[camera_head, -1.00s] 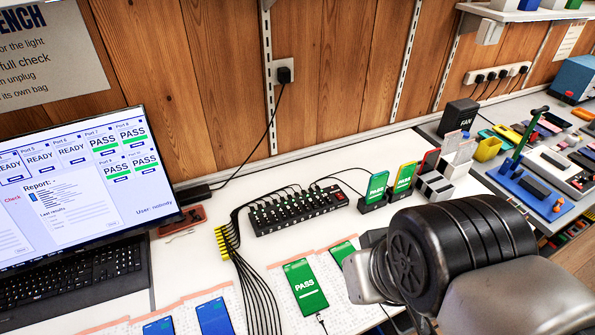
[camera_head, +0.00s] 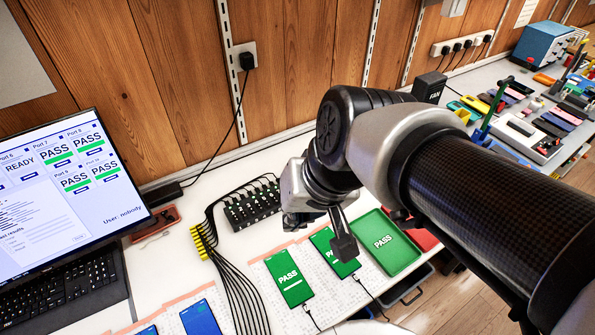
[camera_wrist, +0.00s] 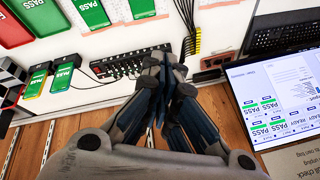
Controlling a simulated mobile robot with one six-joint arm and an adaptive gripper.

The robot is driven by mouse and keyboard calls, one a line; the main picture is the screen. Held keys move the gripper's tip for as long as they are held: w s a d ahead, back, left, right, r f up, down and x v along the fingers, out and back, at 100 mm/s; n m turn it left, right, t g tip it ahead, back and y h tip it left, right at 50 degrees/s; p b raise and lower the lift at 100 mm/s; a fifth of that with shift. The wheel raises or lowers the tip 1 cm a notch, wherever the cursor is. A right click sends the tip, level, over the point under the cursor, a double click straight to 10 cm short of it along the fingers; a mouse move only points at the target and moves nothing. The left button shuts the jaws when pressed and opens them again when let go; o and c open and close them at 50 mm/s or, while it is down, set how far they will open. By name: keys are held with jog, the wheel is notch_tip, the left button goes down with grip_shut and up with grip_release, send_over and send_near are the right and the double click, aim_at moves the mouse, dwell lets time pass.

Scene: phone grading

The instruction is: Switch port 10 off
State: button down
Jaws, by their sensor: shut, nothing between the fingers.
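The black port hub (camera_head: 250,207) with its row of switches and plugged cables lies on the white bench. In the head view my arm hides its right part. In the wrist view the hub (camera_wrist: 112,66) shows upside down, with red light at one end. My gripper (camera_wrist: 168,62) is shut and empty, its fingertips over or in front of the hub's right end in that view. Whether they touch a switch I cannot tell. Port numbers on the hub are unreadable. The monitor (camera_head: 65,200) shows PASS for Port 10 and several others, and READY for Port 6.
Yellow-ended cables (camera_head: 203,240) run from beside the hub to the phones. Two green PASS phones (camera_head: 289,276) lie on mats at the front, beside a green PASS tray (camera_head: 388,262). A blue phone (camera_head: 201,318) lies nearer. Phones in stands (camera_wrist: 62,77) show in the wrist view.

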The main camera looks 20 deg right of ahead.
jog(key=w+d+f+m+t+y+p, duration=0.15)
jog(key=w+m, duration=0.35)
jog(key=w, duration=0.6)
jog(key=w+d+f+m+g+y+p, duration=0.15)
jog(key=w+m, duration=0.25)
jog(key=w, duration=0.7)
jog(key=w+d+f+m+t+h+p, duration=0.1)
jog(key=w+d+f+m, duration=0.4)
jog(key=f, duration=0.4)
jog(key=w+d+f+m+t+p, duration=0.1)
jog(key=w+d+f+m+p, duration=0.1)
jog(key=w+d+f+m, duration=0.4)
notch_tip(320, 180, down, 4)
jog(key=shift+w+d+r+t+h, duration=0.1)
jog(key=shift+w+d+t+h, duration=0.2)
jog(key=shift+h, duration=0.1)
jog(key=shift+s, duration=0.1)
jog(key=f+b, duration=0.2)
jog(key=f, duration=0.1)
jog(key=f+b, duration=0.2)
jog(key=b, duration=0.1)
jog(key=s+f+b, duration=0.1)
jog(key=f+b, duration=0.1)
jog(key=f, duration=0.1)
jog(key=shift+s+d+f+b, duration=0.1)
jog(key=shift+f+b, duration=0.25)
jog(key=shift+b, duration=0.05)
jog(key=shift+f, duration=0.1)
jog(key=shift+f+b, duration=0.35)
jog(key=shift+b, duration=0.3)
